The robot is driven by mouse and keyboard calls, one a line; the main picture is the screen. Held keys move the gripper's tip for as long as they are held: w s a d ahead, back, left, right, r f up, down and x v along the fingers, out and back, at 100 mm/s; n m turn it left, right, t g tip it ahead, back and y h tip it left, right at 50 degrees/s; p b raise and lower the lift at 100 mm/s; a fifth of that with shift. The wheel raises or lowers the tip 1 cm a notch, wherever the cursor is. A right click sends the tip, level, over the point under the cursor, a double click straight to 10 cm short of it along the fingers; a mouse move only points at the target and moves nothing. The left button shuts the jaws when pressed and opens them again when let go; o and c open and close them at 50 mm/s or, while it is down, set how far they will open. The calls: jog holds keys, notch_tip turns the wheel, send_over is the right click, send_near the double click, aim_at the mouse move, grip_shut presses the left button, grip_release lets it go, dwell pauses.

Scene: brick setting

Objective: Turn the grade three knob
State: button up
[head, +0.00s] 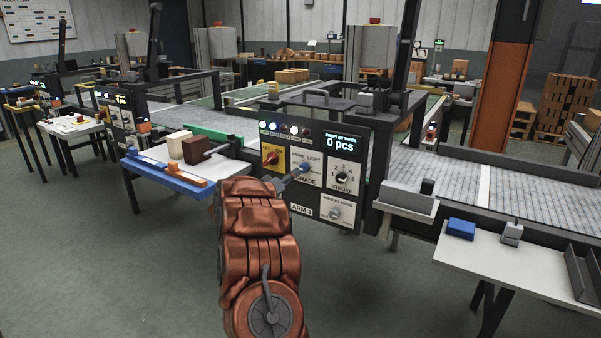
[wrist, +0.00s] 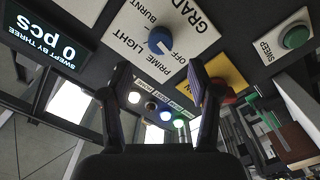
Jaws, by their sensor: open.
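The grade knob is a round blue dial (wrist: 160,41) on a white plate with the words PRIME, LIGHT, BURNT, OFF and GRADE around it in the wrist view. In the head view the knob (head: 305,168) sits mid-panel, above the ARM 3 label. I cannot clearly read which word it points to. My gripper (wrist: 162,78) is open and empty, with its two dark fingers spread below the knob in the wrist view. In the head view my gripper (head: 288,182) is close to the knob, at its lower left. I cannot tell whether it touches the plate.
The panel also has a red-and-yellow switch (head: 270,157), a STROKE dial (head: 341,178), a lower grey knob (head: 335,213) and a display reading 0 pcs (head: 341,143). A white side table (head: 500,262) stands at right.

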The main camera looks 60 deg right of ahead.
aim_at(302, 169)
jog(key=shift+w+d, duration=0.2)
jog(key=shift+d, duration=3.5)
jog(key=c, duration=1.2)
